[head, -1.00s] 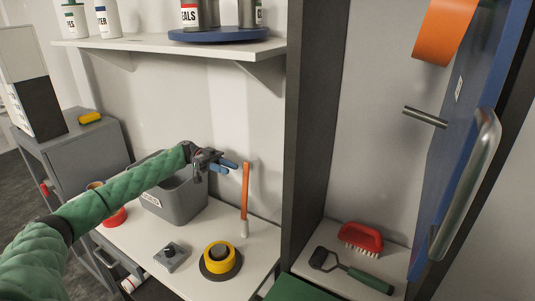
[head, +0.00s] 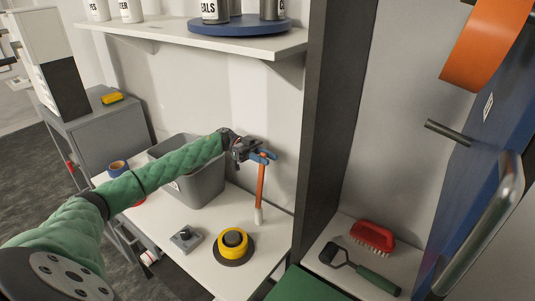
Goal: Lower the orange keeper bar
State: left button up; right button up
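A broad orange bar (head: 487,42) shows at the upper right, in front of the blue door panel (head: 497,120); its top is cut off by the frame edge. A slim orange stick with a white lower end (head: 260,185) stands near the bench's back wall. My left gripper (head: 264,156), with blue fingers, is at the top of this stick and overlaps it. Whether the fingers touch or hold it is unclear. My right gripper is out of view.
A grey metal peg (head: 447,132) and a long handle (head: 485,225) stick out by the blue panel. A red brush (head: 373,236) and a green-handled tool (head: 365,270) lie below.

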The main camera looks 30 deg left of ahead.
pick_arm(q)
jog(key=shift+s+d, duration=0.1)
jog(key=shift+d, duration=0.3)
grip_shut()
